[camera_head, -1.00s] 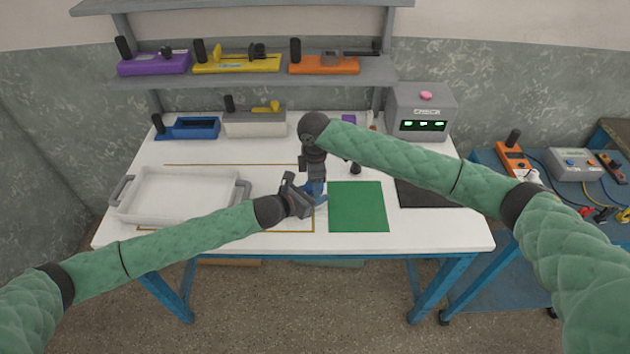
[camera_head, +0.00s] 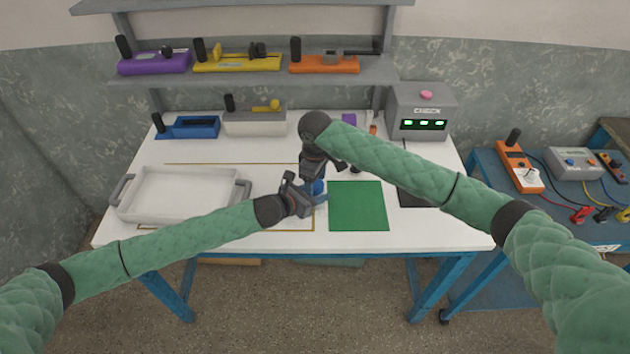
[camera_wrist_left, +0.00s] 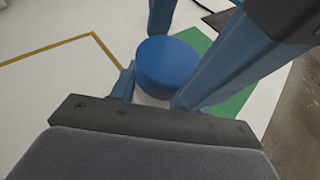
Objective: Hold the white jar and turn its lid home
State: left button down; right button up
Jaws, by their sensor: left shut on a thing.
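The white jar (camera_wrist_left: 148,99) stands upright on the table, mostly hidden under its round blue lid (camera_wrist_left: 170,62). The lid also shows in the head view (camera_head: 318,187). My left gripper (camera_head: 311,198) comes in from the left, low and level, and is shut on the white jar. My right gripper (camera_head: 318,177) is over the lid and points down at a tilt. In the left wrist view its two blue fingers stand apart, one on the far side of the lid and one on the near right. Contact with the lid is unclear.
A green mat (camera_head: 358,206) lies just right of the jar. A white tray (camera_head: 180,222) stands at the left. A grey tester (camera_head: 420,112) showing CHECK is at the back right. Blue (camera_head: 190,128) and white (camera_head: 255,122) fixtures line the back.

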jog(key=shift+s+a, duration=0.15)
jog(key=shift+r, duration=2.3)
jog(key=shift+c, duration=0.4)
